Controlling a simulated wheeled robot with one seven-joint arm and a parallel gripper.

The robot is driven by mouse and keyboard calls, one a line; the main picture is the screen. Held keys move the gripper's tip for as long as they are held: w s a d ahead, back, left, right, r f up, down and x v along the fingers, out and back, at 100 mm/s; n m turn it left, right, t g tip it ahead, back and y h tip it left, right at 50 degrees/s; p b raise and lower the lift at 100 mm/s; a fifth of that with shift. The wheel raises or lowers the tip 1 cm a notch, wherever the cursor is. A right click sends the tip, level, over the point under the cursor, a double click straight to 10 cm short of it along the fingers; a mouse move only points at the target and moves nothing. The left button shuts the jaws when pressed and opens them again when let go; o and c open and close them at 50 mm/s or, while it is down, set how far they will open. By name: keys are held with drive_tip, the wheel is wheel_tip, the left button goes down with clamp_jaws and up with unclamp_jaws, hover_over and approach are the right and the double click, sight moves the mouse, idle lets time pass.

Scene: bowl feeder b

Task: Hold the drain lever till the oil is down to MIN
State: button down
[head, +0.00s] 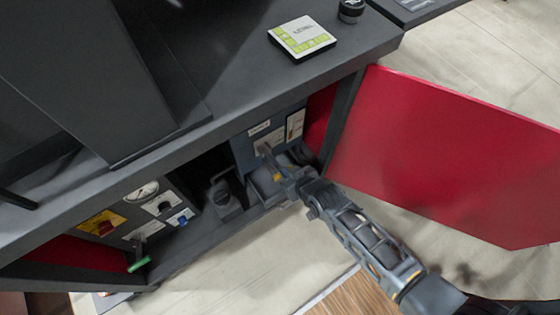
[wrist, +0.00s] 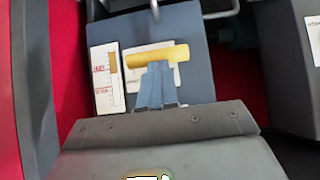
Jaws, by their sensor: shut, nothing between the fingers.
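The blue-grey oil unit (head: 252,150) sits in the open bay; in the wrist view its face (wrist: 200,88) appears roughly upside down. Its white gauge strip (wrist: 106,80) is left of the lever, with two red-lettered marks too small to read surely. The amber oil column (wrist: 112,63) runs from the strip's picture-top end to about the nearer mark, probably MIN. The yellow drain lever (wrist: 175,54) lies crosswise at the tips of my gripper (wrist: 156,66). My gripper is shut and empty, at or against the lever; exact contact is unclear. In the head view it reaches into the bay (head: 280,175).
A red door (head: 440,155) stands open at the right. Left of the unit are a dark canister (head: 221,195) and a panel with a round dial (head: 141,191), a yellow-red switch (head: 102,222) and a green-tipped lever (head: 138,265). The dark counter (head: 225,85) overhangs the bay.

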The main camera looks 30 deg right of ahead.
wheel_tip(320, 180, down, 11)
drive_tip(key=t+b, duration=0.6)
drive_tip(key=b, duration=1.2)
drive_tip(key=shift+w, duration=0.1)
drive_tip(key=shift+r, duration=0.1)
idle(5.5)
